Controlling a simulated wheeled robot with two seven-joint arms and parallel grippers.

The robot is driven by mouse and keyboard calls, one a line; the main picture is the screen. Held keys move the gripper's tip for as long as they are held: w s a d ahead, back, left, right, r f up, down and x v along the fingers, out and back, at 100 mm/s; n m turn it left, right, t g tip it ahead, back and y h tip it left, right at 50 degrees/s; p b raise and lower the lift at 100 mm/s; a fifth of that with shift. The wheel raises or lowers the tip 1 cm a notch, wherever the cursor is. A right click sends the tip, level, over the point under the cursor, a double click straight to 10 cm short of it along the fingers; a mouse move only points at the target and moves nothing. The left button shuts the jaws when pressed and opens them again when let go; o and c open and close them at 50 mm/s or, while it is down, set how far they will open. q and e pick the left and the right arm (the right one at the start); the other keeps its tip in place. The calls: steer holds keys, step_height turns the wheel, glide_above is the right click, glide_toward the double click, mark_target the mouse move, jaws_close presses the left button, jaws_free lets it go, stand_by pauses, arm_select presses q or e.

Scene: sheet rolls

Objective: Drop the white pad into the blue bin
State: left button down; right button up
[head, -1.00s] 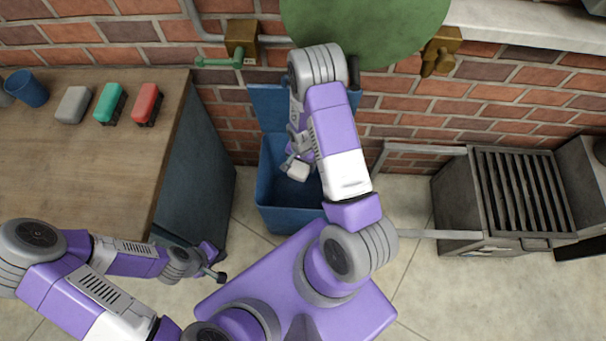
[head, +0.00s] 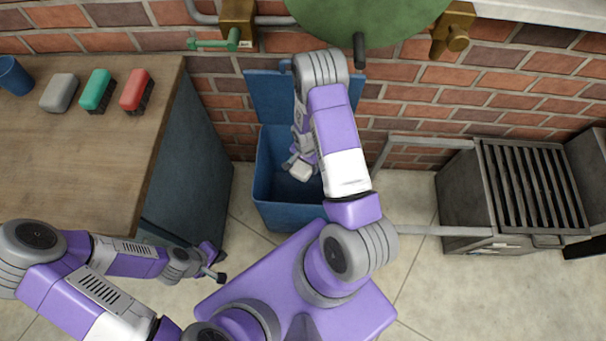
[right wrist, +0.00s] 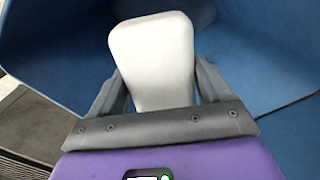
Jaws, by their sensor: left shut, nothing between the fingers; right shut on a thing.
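The white pad (head: 301,171) is held in my right gripper (head: 297,163), over the open mouth of the blue bin (head: 283,216). In the right wrist view the white pad (right wrist: 153,60) stands out between the two grey fingers of my right gripper (right wrist: 155,90), with the bin's blue inner walls (right wrist: 258,60) around it. The bin's lid is raised against the brick wall. My right arm hides part of the bin. My left gripper (head: 219,276) is shut and empty, low beside the counter and well away from the bin.
A wooden counter (head: 80,150) at the left bears a blue cup (head: 14,76) and grey (head: 60,92), green (head: 96,90) and red (head: 137,91) blocks. A grill (head: 530,185) stands at the right.

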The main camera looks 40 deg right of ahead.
steer(key=o, duration=1)
steer(key=shift+o, duration=0.2)
steer(key=shift+r+p, duration=1.6)
steer(key=shift+r, duration=2.25)
steer(key=shift+a, duration=0.1)
